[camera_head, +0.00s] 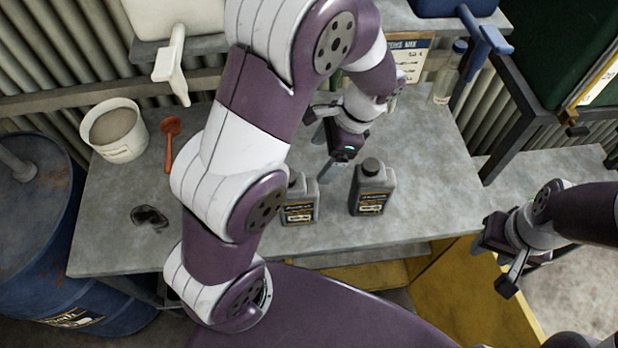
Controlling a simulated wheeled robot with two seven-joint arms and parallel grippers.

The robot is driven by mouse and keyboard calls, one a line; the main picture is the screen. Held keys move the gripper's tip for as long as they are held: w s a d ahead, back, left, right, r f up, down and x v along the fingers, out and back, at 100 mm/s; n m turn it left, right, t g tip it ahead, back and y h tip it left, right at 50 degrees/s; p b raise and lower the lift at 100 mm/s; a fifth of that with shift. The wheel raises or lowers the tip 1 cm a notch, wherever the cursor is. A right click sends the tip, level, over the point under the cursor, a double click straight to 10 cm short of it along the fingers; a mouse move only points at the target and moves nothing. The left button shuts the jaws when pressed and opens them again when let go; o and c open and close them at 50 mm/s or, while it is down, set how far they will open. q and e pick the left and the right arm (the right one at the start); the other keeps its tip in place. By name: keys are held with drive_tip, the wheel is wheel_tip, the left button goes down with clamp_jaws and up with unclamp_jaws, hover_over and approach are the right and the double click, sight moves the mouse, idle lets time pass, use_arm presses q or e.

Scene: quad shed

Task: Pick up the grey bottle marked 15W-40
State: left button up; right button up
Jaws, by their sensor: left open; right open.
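Two grey bottles with black caps stand upright side by side on the grey workbench (430,150). The left bottle (299,207) is partly hidden by my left arm, and the right bottle (372,190) is in full view. Both have a dark label with a yellow stripe; the print is too small to tell which is marked 15W-40. My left gripper (323,154) is open and empty, behind and above the bottles. My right gripper (492,266) is open and empty, off the bench's right front edge.
A white bucket (120,149), a red scoop (170,141) and a dark crumpled item (149,216) lie on the bench's left. A clear bottle (444,85) stands at the back right. A blue drum (36,240) is at left. The bench right of the bottles is clear.

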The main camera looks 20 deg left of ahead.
sight(301, 180)
use_arm(q)
drive_tip(key=b+x, duration=0.3)
drive_tip(key=s+b+x, duration=0.1)
drive_tip(key=b+x, duration=0.3)
drive_tip(key=shift+s+d+r, duration=0.1)
drive_tip(key=shift+s+r, duration=0.05)
drive_tip(key=shift+s, duration=0.1)
drive_tip(key=x, duration=0.1)
drive_tip(key=p+x, duration=0.1)
drive_tip(key=x, duration=0.1)
drive_tip(key=a+x, duration=0.1)
drive_tip(key=x, duration=0.1)
drive_tip(key=shift+w+r, duration=0.1)
drive_tip(key=shift+w, duration=0.2)
drive_tip(key=shift+s+f, duration=0.15)
drive_tip(key=shift+f, duration=0.1)
drive_tip(key=shift+s, duration=0.1)
drive_tip(key=c, duration=0.4)
clamp_jaws()
